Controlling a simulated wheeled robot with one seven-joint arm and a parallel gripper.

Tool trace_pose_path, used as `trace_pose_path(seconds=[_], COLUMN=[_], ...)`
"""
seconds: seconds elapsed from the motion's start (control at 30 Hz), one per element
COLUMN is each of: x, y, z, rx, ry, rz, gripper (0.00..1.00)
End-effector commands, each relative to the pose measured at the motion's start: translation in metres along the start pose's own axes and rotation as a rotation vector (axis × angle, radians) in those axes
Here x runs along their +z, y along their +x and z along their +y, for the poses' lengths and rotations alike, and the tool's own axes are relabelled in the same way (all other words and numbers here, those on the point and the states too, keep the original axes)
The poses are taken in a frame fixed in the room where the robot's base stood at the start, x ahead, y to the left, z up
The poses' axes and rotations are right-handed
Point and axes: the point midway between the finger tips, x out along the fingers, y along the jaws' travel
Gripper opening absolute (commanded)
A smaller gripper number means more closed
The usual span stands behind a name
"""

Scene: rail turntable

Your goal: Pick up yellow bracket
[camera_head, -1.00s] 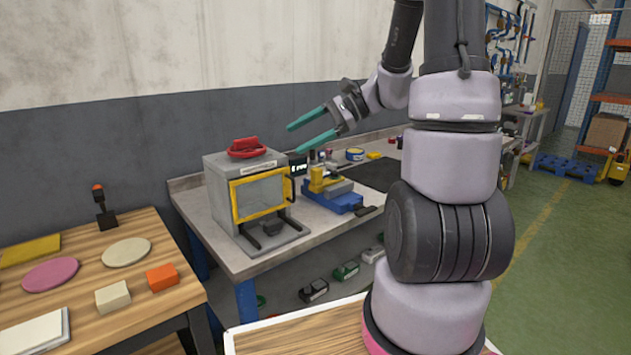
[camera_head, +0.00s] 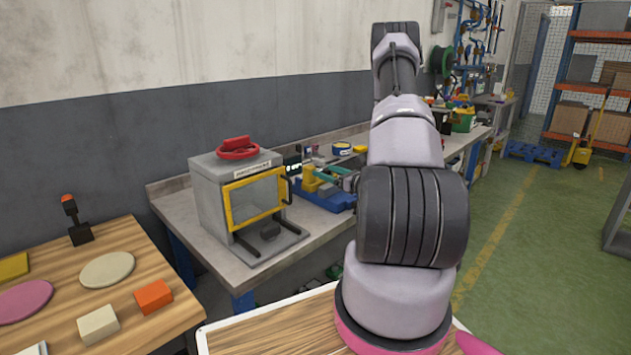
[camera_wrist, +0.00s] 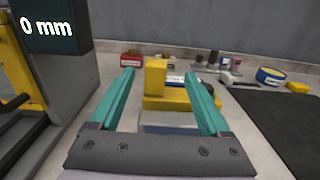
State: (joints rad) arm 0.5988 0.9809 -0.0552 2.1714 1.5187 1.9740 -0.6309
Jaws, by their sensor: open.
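The yellow bracket (camera_wrist: 155,76) has an upright block and a flat base. It sits on a grey and blue fixture (camera_wrist: 167,121) on the bench. My gripper (camera_wrist: 160,78) is open, with its teal fingers to the left and right of the bracket in the wrist view. I cannot tell whether either finger touches it. In the head view the bracket (camera_head: 311,181) shows beside the teal fingers, above the blue fixture (camera_head: 326,200). My arm hides part of the gripper there.
A grey machine (camera_head: 222,205) with a yellow-framed window stands left of the fixture. Its display (camera_wrist: 48,27) reads 0 mm. A tape roll (camera_wrist: 270,77), small bottles and a red box (camera_wrist: 131,60) lie behind. A dark mat (camera_wrist: 289,125) lies right.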

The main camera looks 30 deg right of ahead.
Motion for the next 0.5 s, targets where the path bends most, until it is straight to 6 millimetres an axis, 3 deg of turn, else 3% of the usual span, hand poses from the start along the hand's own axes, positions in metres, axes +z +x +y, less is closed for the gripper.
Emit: trace_pose_path(seconds=[0.1, 0.33, 0.5], x=[0.0, -0.001, -0.006], y=[0.019, 0.037, 0.063], z=[0.001, 0.003, 0.008], rx=[0.003, 0.004, 0.006], ry=[-0.002, 0.0, -0.001], rz=[-0.001, 0.0, 0.0], gripper=[0.8, 0.8, 0.8])
